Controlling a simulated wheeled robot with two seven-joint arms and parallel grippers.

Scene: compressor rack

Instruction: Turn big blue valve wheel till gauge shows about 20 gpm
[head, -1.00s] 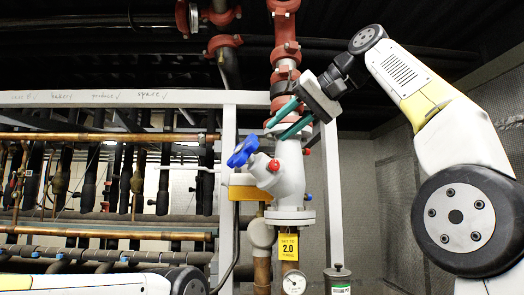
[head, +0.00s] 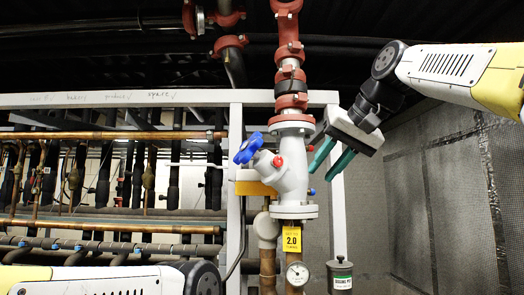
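The big blue valve wheel (head: 248,148) is on the angled stem at the left of the grey valve body (head: 292,170). A small round white gauge (head: 297,273) is on the pipe below; its reading is too small to tell. My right gripper (head: 320,174) is to the right of the valve body, with its two teal fingers apart and nothing between them. It points down and left and is away from the wheel. My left arm shows at the bottom left, but its gripper is out of view.
A yellow tag (head: 292,239) reading 2.0 hangs below the valve flange. A grey canister (head: 341,276) stands at the lower right. A white frame post (head: 337,200) stands close to my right gripper. Copper and black pipes fill the left.

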